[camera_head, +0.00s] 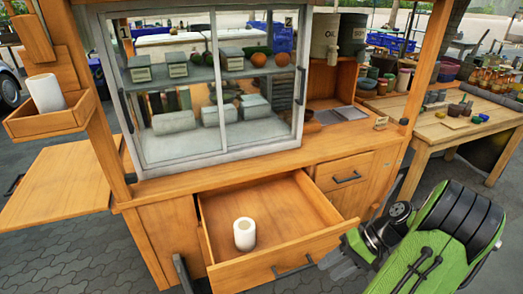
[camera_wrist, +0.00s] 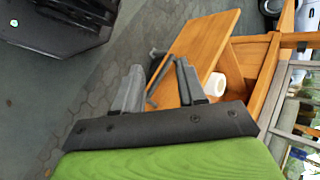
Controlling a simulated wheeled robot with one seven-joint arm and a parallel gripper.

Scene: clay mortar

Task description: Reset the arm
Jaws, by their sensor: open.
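My green arm with black joints reaches in from the lower right in the head view. My gripper (camera_head: 338,263) is at the right end of the open drawer's front, partly hidden by my wrist. In the wrist view my gripper (camera_wrist: 158,78) has its two grey fingers spread apart with nothing held between them. The dark drawer handle (camera_head: 293,267) is just left of my gripper; it shows beyond the fingers in the wrist view (camera_wrist: 154,82). I cannot tell if they touch.
The wooden drawer (camera_head: 275,205) is pulled out with a white roll (camera_head: 244,234) standing inside. The glass-fronted cabinet (camera_head: 215,90) stands above it. A side shelf (camera_head: 58,185) juts out left, and a wooden table (camera_head: 455,128) is at right. Paved floor (camera_head: 75,255) is clear at lower left.

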